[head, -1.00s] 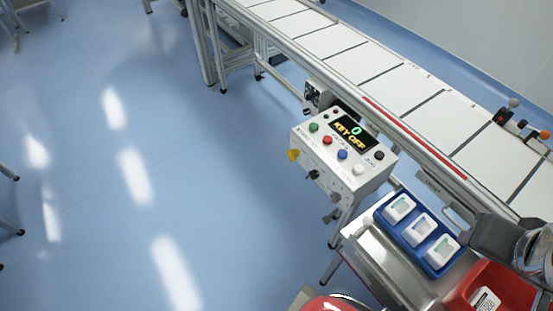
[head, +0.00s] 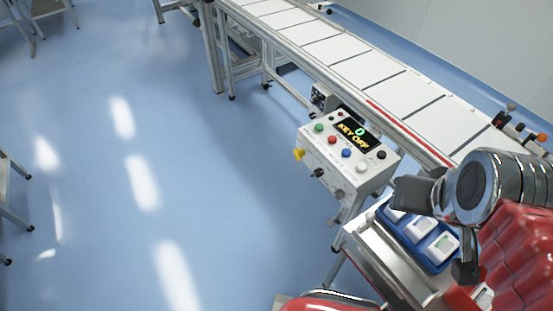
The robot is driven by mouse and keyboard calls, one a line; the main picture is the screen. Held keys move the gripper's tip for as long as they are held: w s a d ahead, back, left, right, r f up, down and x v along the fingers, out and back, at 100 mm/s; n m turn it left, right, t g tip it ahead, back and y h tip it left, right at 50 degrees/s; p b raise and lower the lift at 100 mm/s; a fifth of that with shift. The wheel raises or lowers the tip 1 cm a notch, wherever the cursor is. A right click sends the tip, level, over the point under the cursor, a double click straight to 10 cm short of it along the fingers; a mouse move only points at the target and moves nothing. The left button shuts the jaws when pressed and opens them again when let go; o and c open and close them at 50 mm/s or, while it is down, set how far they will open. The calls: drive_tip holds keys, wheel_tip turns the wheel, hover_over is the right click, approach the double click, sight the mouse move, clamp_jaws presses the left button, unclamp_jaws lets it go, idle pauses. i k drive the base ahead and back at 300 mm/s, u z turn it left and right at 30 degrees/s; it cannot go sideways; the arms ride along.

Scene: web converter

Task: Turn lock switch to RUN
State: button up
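The white control box (head: 352,172) stands beside the conveyor, and its display (head: 354,134) reads "0" and "KEY OFF". Its sloped top has green, red, blue, white and black buttons. Its front face carries a yellow knob (head: 299,154), a black switch (head: 318,173) and a small silver fitting (head: 338,193). The lettering beside them is too small to read, so I cannot tell for sure which is the lock switch. My gripper (head: 438,232) is right of and below the box, apart from it. Its two dark fingers are spread, with nothing visible held between them.
A blue tray (head: 437,266) with several white containers sits on a metal stand below the box, partly hidden by my gripper. The white conveyor (head: 365,73) runs behind the box. Coloured knobs (head: 520,125) stand at its right. The floor (head: 215,200) left of the box is clear.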

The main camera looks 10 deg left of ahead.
sight(298, 153)
drive_tip(key=u, duration=1.3)
drive_tip(key=k, duration=1.35)
drive_tip(key=u, duration=0.25)
drive_tip(key=i, duration=1.2)
drive_tip(key=u, duration=0.55)
drive_tip(key=i, duration=0.45)
drive_tip(key=u, duration=0.35)
